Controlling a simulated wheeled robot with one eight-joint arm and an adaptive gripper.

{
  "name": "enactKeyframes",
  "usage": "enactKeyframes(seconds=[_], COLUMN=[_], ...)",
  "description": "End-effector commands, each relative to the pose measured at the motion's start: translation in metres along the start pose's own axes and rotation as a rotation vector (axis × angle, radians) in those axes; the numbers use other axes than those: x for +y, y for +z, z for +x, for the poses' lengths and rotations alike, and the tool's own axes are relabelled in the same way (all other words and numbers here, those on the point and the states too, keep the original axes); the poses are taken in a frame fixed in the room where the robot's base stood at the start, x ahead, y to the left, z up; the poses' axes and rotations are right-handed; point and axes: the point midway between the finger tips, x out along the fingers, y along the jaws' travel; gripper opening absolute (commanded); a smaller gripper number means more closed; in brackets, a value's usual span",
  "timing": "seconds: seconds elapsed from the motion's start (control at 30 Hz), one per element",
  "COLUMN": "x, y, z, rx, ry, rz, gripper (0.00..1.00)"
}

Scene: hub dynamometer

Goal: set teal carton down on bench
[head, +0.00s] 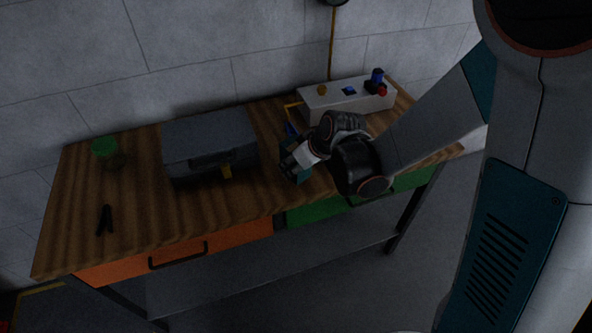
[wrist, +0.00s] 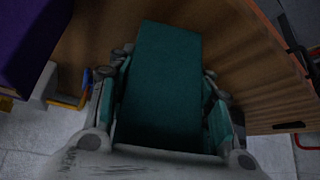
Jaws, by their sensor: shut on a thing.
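The teal carton (wrist: 163,85) is a plain box held between the two fingers of my gripper (wrist: 165,105) in the wrist view. My gripper is shut on it. In the head view my gripper (head: 298,165) hangs over the right half of the wooden bench (head: 135,215), and a small dark teal part of the carton (head: 301,174) shows beside the fingers. I cannot tell whether the carton touches the bench top. The bench top (wrist: 235,65) also fills much of the wrist view behind the carton.
A grey toolbox (head: 208,145) stands left of my gripper. A white box with buttons (head: 345,97) stands at the back right. A green-lidded jar (head: 106,152) and a black tool (head: 104,220) are at the left. The bench front between tool and toolbox is clear.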

Motion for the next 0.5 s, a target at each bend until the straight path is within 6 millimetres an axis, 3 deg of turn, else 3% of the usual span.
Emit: enactKeyframes(seconds=[0.13, 0.5], x=[0.000, 0.000], y=[0.013, 0.015], z=[0.021, 0.023], rx=[0.000, 0.000], ry=[0.000, 0.000], rz=[0.000, 0.000], gripper=[0.18, 0.18])
